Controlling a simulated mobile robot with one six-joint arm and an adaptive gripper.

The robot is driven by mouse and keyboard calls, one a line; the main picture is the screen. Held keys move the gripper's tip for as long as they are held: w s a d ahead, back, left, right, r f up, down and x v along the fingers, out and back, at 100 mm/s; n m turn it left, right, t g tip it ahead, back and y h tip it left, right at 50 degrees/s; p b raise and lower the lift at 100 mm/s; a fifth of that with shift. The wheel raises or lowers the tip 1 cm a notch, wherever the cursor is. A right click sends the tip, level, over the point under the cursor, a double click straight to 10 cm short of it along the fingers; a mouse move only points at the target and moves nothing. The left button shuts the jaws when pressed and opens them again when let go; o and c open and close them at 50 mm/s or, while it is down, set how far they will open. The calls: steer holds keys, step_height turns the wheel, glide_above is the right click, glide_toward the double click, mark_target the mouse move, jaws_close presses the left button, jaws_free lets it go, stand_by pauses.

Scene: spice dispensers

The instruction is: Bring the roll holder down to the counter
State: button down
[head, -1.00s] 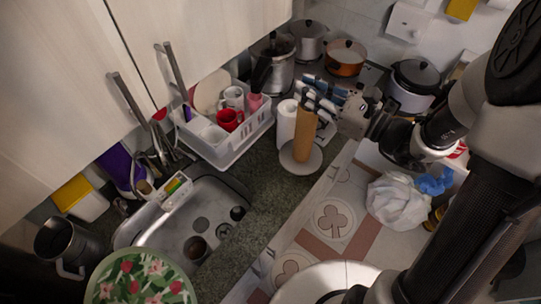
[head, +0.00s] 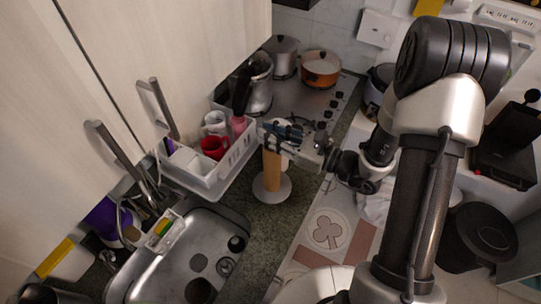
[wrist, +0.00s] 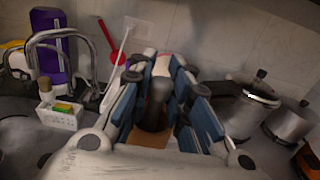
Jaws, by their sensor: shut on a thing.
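The roll holder has a brown upright cylinder (head: 272,172) and a round pale base (head: 271,195). In the head view it stands roughly upright over the dark counter (head: 268,222), between the dish rack and the counter's front edge. I cannot tell whether the base touches the counter. My gripper (head: 279,135) is shut on the top of the roll holder, reaching in from the right. The wrist view shows a dark grey part of the roll holder (wrist: 155,104) between the blue-padded fingers, with brown below it. The fingers hide much of the top.
A white dish rack (head: 212,178) with cups, including a red mug (head: 214,147), stands left of the holder. The sink (head: 195,258) is at the front left. The stove (head: 305,105) with an orange pot (head: 320,70) lies behind. Some counter around the base is bare.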

mark_target(280, 157)
step_height(280, 157, down, 8)
steer(key=shift+r+b, duration=0.1)
steer(key=shift+b, duration=0.4)
steer(key=c, duration=2)
jaws_free()
steer(key=o, duration=0.5)
